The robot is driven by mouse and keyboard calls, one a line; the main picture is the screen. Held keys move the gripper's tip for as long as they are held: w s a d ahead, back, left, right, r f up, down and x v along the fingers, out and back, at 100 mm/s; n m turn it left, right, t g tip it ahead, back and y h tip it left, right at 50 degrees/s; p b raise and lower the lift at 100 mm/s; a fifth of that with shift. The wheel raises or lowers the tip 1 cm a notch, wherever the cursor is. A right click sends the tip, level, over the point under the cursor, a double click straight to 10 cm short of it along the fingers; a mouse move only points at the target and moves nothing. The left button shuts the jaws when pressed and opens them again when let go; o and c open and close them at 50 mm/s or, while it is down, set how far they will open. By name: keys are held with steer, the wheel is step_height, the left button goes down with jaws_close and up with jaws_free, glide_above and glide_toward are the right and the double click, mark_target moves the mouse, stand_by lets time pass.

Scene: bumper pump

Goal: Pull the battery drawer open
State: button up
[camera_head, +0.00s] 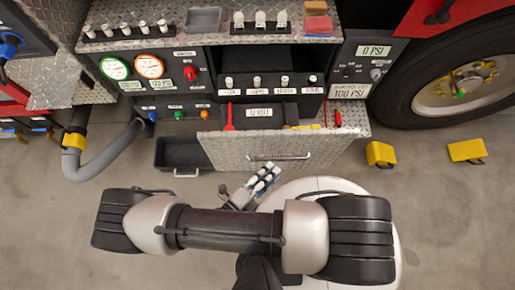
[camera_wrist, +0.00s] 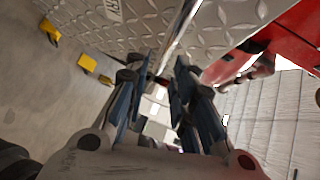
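A diamond-plate drawer front (camera_head: 240,150) with a silver bar handle (camera_head: 285,157) juts out below the pump panel. I cannot read a battery label on it; a black box behind it carries a "12 VOLT" label (camera_head: 259,112). My gripper (camera_head: 266,174) is just below the handle in the head view, fingers apart. In the wrist view my gripper (camera_wrist: 158,75) is open and empty, with a shiny metal bar (camera_wrist: 180,38) running toward the gap between the fingertips. I cannot tell whether the fingers touch it.
A small black drawer (camera_head: 173,153) stands open at the left. A red tool (camera_head: 229,118) and a screwdriver (camera_head: 337,118) show at the plate's top edge. A grey hose (camera_head: 105,157) hangs at the left. Yellow chocks (camera_head: 380,154) lie by the tire (camera_head: 440,85).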

steer(key=v, duration=0.7)
steer(key=shift+d, duration=0.1)
